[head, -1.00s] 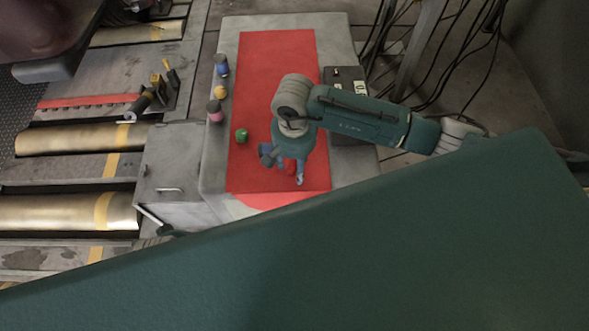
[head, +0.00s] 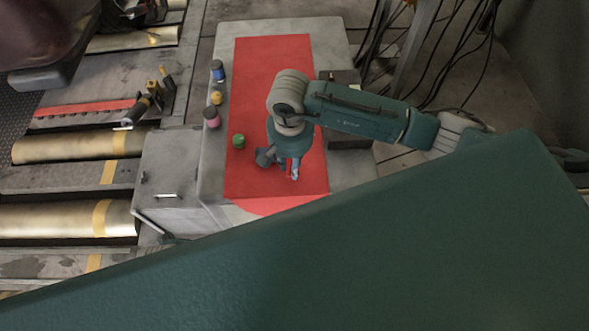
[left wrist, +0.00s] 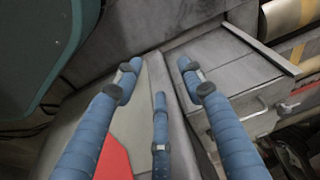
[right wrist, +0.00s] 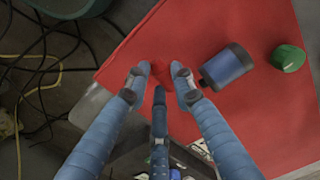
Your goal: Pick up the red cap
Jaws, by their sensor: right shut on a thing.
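My right gripper (head: 284,167) points down at the near part of the red mat (head: 275,75) on the table. In the right wrist view the fingers of my right gripper (right wrist: 162,78) are close together around the red cap (right wrist: 161,75). The cap is mostly hidden by the fingertips and blends with the mat. A blue jar with a dark end (right wrist: 227,67) is just right of the fingers, and a green cap (right wrist: 288,57) lies beyond it. My left gripper (left wrist: 158,75) shows in the left wrist view with its fingers spread and nothing between them.
Blue (head: 217,70), yellow (head: 216,98) and pink (head: 211,117) jars stand along the table's left edge. A dark box (head: 350,137) is partly behind my right arm. A grey cabinet (head: 170,170) and brass rollers (head: 65,217) are at left. The mat's far half is clear.

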